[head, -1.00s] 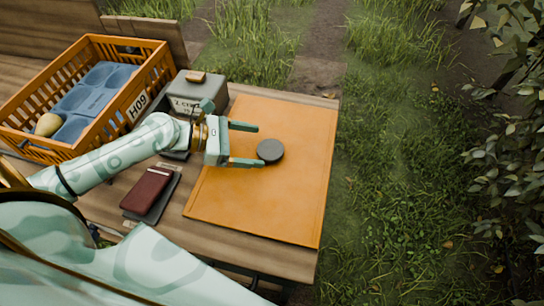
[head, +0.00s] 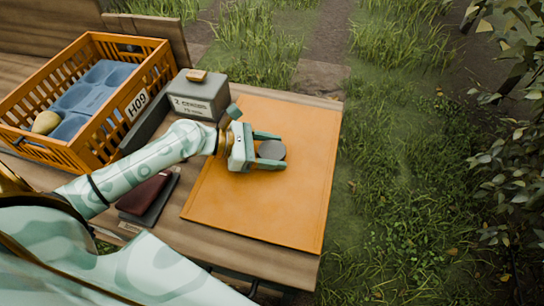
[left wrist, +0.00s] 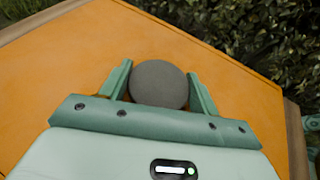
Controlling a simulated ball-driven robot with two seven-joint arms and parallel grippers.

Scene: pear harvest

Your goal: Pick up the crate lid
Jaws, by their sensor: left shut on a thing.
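The crate lid (head: 262,210) is a flat orange board lying on the wooden table, with a round dark grey knob (head: 268,150) on top. In the left wrist view, the lid (left wrist: 60,75) fills much of the picture and the knob (left wrist: 159,84) sits between the fingers. My left gripper (head: 281,151) is shut on the knob, one finger on each side; it also shows in the left wrist view (left wrist: 160,88). No gap shows between lid and table. My right gripper is not in view.
An orange slatted crate (head: 113,118) marked H09, with a blue moulded tray (head: 90,97) and a pear (head: 46,122), stands at left. A grey box (head: 198,98) stands behind my arm. A dark red notebook (head: 144,194) lies near the front. Grass lies beyond the table's right edge.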

